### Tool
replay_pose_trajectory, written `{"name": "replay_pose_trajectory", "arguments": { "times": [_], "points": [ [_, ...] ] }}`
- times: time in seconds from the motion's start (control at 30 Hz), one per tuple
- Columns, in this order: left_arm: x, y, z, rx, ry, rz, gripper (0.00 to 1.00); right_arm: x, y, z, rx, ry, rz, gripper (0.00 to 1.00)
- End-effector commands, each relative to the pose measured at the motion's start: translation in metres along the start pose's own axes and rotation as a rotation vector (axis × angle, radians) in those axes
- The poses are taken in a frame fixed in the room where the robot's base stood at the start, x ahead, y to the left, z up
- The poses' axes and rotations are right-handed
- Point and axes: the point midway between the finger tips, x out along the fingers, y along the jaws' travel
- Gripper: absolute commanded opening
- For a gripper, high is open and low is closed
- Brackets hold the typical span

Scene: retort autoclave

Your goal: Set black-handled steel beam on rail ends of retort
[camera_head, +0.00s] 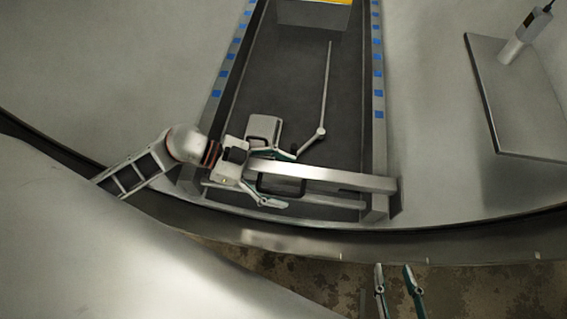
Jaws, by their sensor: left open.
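A steel beam (335,178) with a black handle (262,186) lies crosswise over the near ends of the retort's left rail (214,115) and right rail (379,125). Its right end is at the right rail end, and its left end is partly hidden by my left gripper. I cannot tell whether it rests fully on both rails. My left gripper (288,179) is open, with one finger on the far side of the beam and one on the near side, around the handle area. My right gripper (394,268) is at the bottom edge, its two fingers apart and empty, away from the beam.
Blue marks line both rails. A thin pale rod (326,90) stands over the dark bed between the rails. A grey box with a yellow top (313,14) sits farther in. A flat grey panel (520,100) is at the right. The curved retort rim (450,243) crosses in front.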

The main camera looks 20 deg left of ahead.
Motion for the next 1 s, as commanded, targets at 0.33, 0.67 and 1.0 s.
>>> {"name": "replay_pose_trajectory", "arguments": {
  "times": [0.33,0.67,1.0],
  "points": [
    [-0.052,0.0,-0.001,0.004,-0.002,0.0,0.78,0.0,0.0,0.0,0.0,-0.001,0.0,0.33],
    [-0.108,0.0,-0.001,0.002,0.002,-0.001,0.78,0.0,-0.001,0.0,0.0,-0.001,-0.001,0.33],
    [-0.12,-0.001,-0.003,0.004,0.005,-0.002,0.78,0.0,-0.001,0.0,0.0,-0.001,-0.001,0.33]
  ]
}}
